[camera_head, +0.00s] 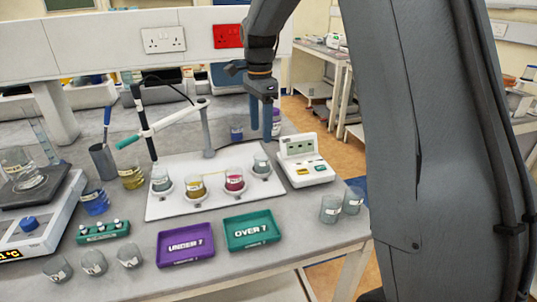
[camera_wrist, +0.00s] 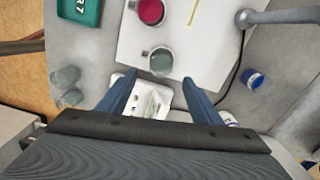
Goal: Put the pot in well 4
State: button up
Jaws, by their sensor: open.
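A white board (camera_head: 175,209) holds a row of glass pots in ring-shaped wells. From left they are a pale pot (camera_head: 161,178), a yellow pot (camera_head: 195,187), a red pot (camera_head: 234,181) and a grey-clear pot (camera_head: 261,163) at the right end. In the wrist view the grey-clear pot (camera_wrist: 160,61) stands just beyond my fingertips, apart from them, with the red pot (camera_wrist: 151,11) farther up. I cannot read well numbers or tell which pot is meant. My gripper (camera_head: 261,135) is open and empty, pointing down behind the board's right end; its fingers also show in the wrist view (camera_wrist: 158,80).
A white meter (camera_head: 304,160) stands right of the board. A stand with a probe arm (camera_head: 205,130) rises behind it. A purple tray (camera_head: 186,258) and a green tray (camera_head: 251,243) lie in front. Two empty beakers (camera_head: 331,208) (camera_head: 353,199) stand near the right edge.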

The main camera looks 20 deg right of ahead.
jog(key=s+f+n, duration=0.3)
jog(key=s+n, duration=0.2)
jog(key=s, duration=0.4)
jog(key=s+f+n+t, duration=0.1)
jog(key=s+f+n, duration=0.3)
jog(key=s, duration=0.5)
jog(key=s+f+n, duration=0.3)
jog(key=s+n, duration=0.4)
jog(key=s, duration=0.2)
jog(key=shift+f, duration=0.15)
